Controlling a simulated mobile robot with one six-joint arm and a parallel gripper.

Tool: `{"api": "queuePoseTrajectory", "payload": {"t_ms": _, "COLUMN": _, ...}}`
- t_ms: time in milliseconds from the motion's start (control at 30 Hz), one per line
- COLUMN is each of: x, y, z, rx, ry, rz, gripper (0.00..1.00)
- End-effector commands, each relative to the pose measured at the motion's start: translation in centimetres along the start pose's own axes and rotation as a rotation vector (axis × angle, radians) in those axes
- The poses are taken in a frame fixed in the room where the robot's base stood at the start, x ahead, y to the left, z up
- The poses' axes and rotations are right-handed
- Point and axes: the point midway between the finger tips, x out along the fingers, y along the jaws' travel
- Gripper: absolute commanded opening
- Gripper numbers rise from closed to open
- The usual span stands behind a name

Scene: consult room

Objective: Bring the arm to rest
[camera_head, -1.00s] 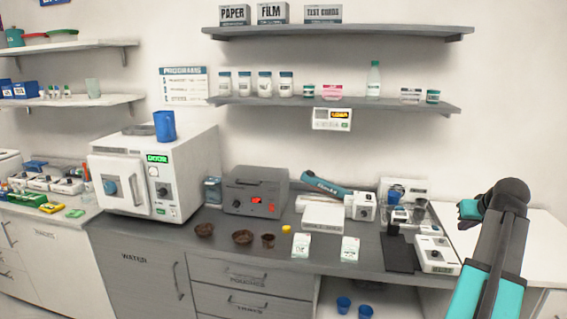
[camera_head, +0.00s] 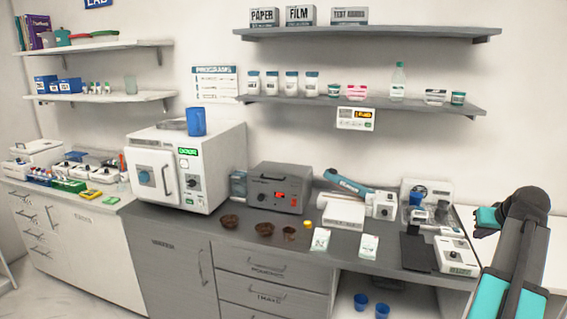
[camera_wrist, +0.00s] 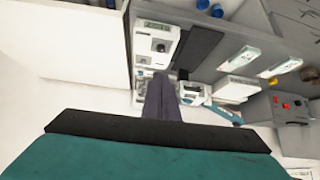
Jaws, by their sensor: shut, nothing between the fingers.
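My arm rises at the right edge of the head view, dark grey with teal panels, bent at a dark joint. My gripper (camera_head: 487,222) shows only in part there, beside that joint, above the right end of the counter. In the wrist view my gripper (camera_wrist: 160,97) shows as dark fingers held together, with nothing between them. The fingers are clear of the counter and touch nothing that I can see. Much of the wrist view is filled by a teal and black part of my own arm.
A white autoclave (camera_head: 190,165) stands further left. Shelves (camera_head: 370,110) run along the wall. Blue cups (camera_head: 361,300) stand in an open bay below.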

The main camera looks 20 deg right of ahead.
Motion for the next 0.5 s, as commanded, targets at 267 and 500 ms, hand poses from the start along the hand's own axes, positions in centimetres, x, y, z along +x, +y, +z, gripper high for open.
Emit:
{"api": "queuePoseTrajectory", "payload": {"t_ms": 267, "x": 4.7, "y": -5.7, "z": 1.1, "rx": -0.045, "ry": -0.050, "rz": -0.072, "gripper": 0.00}}
{"api": "queuePoseTrajectory", "payload": {"t_ms": 500, "x": 11.2, "y": -14.4, "z": 4.7, "rx": -0.112, "ry": -0.139, "rz": -0.174, "gripper": 0.00}}
